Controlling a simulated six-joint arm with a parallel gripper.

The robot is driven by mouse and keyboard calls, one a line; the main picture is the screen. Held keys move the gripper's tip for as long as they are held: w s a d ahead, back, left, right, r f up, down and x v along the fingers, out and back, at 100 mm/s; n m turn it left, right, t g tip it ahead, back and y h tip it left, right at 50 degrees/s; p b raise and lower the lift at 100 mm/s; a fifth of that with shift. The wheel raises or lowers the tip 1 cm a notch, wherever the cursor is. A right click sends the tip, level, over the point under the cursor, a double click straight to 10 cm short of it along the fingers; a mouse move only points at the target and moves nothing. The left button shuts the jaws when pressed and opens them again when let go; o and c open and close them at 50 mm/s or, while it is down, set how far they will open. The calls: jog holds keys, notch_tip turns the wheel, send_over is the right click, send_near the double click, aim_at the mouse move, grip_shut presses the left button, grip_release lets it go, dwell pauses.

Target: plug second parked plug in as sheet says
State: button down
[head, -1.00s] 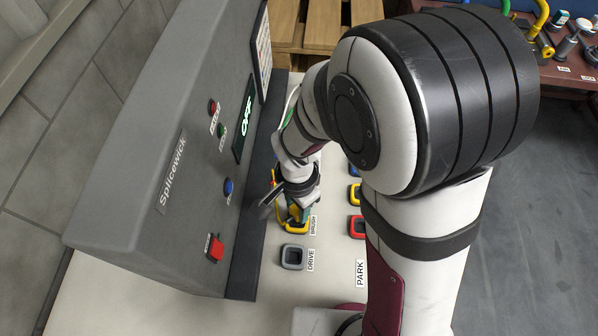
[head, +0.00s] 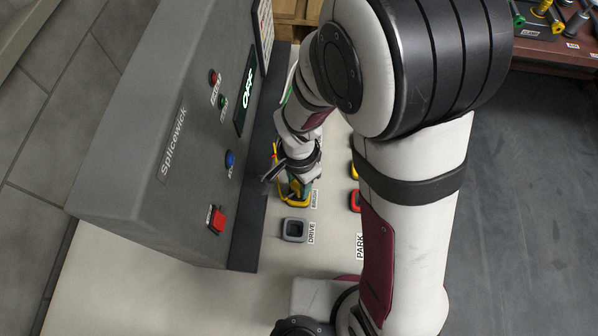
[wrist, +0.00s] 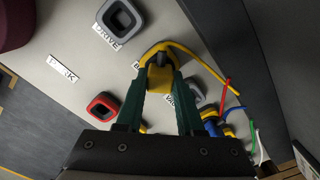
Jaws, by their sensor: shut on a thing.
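My gripper (wrist: 160,78) points down and is shut on a yellow plug (wrist: 158,66) with a yellow cable. The plug is at the yellow-rimmed BRUSH socket (wrist: 142,64); how deep it sits in the socket is hidden by the fingers. In the head view my gripper (head: 294,182) is right over the BRUSH socket (head: 299,202), beside the console. The sheet (head: 264,35) hangs on the console's far end, too small to read. In the PARK row, a red-rimmed socket (head: 355,201) looks empty in the wrist view (wrist: 102,106).
The grey DRIVE socket (head: 294,229) is empty, on the near side of BRUSH. The grey console (head: 150,160) rises close on the left. Blue (wrist: 209,114) and red (wrist: 226,92) cables lie beyond my gripper. My arm covers part of the PARK row.

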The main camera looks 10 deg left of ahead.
jog(key=shift+f, duration=0.5)
jog(key=shift+c, duration=2.3)
grip_release()
notch_tip(320, 180, up, 16)
jog(key=shift+f, duration=0.15)
